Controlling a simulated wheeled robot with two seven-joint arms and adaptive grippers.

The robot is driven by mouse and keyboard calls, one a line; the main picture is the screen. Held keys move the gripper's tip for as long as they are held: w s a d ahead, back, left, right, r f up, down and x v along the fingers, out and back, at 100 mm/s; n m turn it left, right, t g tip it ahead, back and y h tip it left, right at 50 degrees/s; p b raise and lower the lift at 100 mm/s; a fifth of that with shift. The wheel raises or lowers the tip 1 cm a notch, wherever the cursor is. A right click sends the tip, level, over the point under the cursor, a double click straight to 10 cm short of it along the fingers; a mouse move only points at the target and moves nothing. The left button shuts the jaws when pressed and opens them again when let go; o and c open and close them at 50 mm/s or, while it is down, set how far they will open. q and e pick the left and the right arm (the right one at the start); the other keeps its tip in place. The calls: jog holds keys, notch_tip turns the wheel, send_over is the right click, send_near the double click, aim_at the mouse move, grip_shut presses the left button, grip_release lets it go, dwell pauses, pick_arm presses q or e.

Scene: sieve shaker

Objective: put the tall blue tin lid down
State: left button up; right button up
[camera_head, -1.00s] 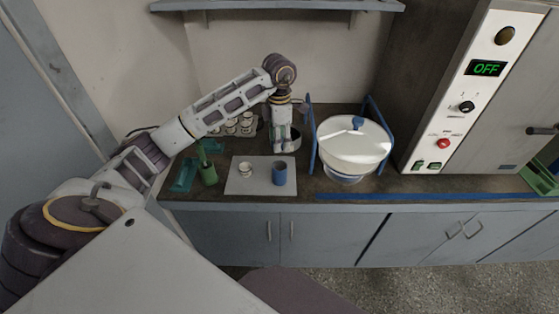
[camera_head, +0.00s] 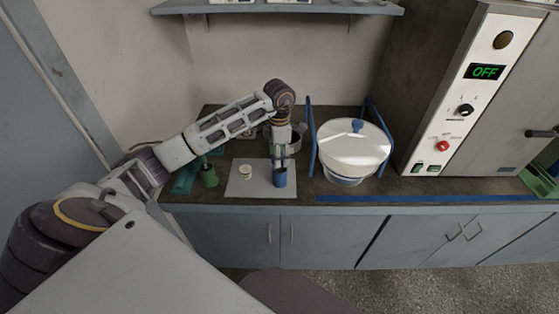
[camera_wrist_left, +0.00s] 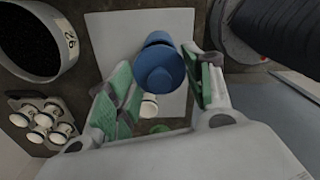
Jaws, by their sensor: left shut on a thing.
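My left gripper (camera_head: 282,162) is right above the tall blue tin (camera_head: 280,181), which stands on the right part of a pale mat (camera_head: 246,188). In the left wrist view, the fingers (camera_wrist_left: 163,75) are on both sides of a round blue lid (camera_wrist_left: 160,74) and shut on it. The tin's blue body (camera_wrist_left: 158,39) shows just past the lid. I cannot tell whether the lid touches the tin's rim. A small white jar (camera_head: 245,171) stands on the mat left of the tin. My right gripper is not in view.
A green cup (camera_head: 209,177) stands left of the mat. A large white-lidded sieve shaker (camera_head: 350,150) with blue posts stands to the right. A metal pan (camera_wrist_left: 40,40) and a tray of several white jars (camera_wrist_left: 42,122) are nearby. The mat's front left is clear.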

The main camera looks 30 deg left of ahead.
aim_at(280, 175)
pick_arm(q)
jog(key=shift+f, duration=1.75)
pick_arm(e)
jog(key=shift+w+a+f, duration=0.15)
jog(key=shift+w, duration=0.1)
pick_arm(q)
jog(key=shift+f+b, duration=0.1)
jog(key=shift+b, duration=0.2)
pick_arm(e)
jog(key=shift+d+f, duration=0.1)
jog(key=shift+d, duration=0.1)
